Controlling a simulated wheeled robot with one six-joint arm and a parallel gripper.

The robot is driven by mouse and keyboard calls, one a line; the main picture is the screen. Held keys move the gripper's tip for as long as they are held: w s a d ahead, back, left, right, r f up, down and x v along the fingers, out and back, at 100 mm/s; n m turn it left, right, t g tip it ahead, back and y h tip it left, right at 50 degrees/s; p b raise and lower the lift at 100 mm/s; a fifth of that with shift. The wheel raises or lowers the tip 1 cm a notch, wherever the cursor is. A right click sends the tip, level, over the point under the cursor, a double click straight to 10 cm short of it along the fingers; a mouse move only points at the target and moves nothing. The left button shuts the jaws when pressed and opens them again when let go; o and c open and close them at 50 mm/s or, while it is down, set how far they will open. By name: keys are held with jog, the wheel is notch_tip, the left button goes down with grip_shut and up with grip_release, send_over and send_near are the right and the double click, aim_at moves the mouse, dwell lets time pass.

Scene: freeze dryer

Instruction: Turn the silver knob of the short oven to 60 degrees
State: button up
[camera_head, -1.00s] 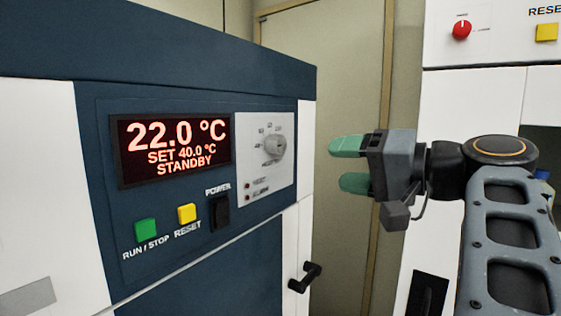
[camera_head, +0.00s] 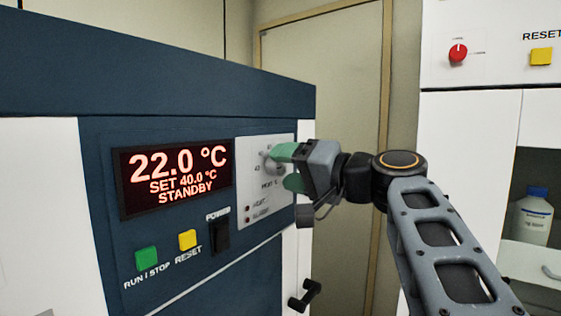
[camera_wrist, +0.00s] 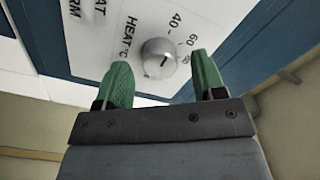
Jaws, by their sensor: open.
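The silver knob (camera_wrist: 159,58) sits on the white dial plate of the short oven (camera_head: 200,90). In the wrist view its dark pointer mark shows, with the printed numbers 40, 60 and 80 around it. In the head view the knob (camera_head: 272,163) is partly hidden behind my gripper. My gripper (camera_head: 288,168) has green fingertips and is open. In the wrist view the two fingertips (camera_wrist: 162,82) stand on either side of the knob's near edge; I cannot tell whether they touch it. The oven display (camera_head: 178,175) reads 22.0 °C, SET 40.0 °C, STANDBY.
Left of the dial are a black power switch (camera_head: 220,236), a yellow reset button (camera_head: 187,240) and a green run/stop button (camera_head: 146,258). A black door handle (camera_head: 305,294) sticks out below. A white cabinet with a red knob (camera_head: 458,53) stands at right.

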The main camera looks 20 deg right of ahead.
jog(key=shift+x, duration=1)
jog(key=c, duration=0.9)
jog(key=shift+m, duration=0.3)
jog(key=m, duration=0.3)
jog(key=shift+m, duration=2.6)
